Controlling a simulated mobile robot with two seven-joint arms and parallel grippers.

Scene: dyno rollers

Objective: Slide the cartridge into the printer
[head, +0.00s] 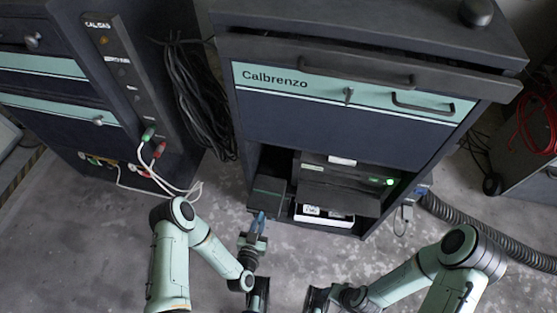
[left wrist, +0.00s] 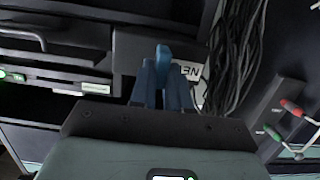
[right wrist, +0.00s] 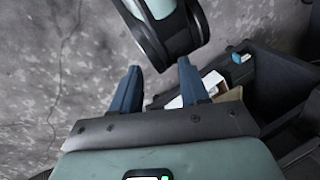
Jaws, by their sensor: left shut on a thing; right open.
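The cartridge (head: 268,191) is a dark grey block with a light-blue tab. My left gripper (head: 258,222) is shut on that tab (left wrist: 162,56). In the left wrist view the cartridge's grey body (left wrist: 128,62) is ahead of the fingers, with a white lettered label (left wrist: 188,72). The printer (head: 335,168) stands in the open lower bay, with a green light (head: 390,182). In the head view the cartridge is at the printer's left; whether it touches the printer cannot be told. My right gripper (right wrist: 157,82) is open and empty, away from the printer.
The Calbrenzo cabinet (head: 340,110) has handles above the bay. A left cabinet carries plugged cables (head: 160,180); black cables (head: 195,95) hang between. Concrete floor (head: 75,240) is clear at left.

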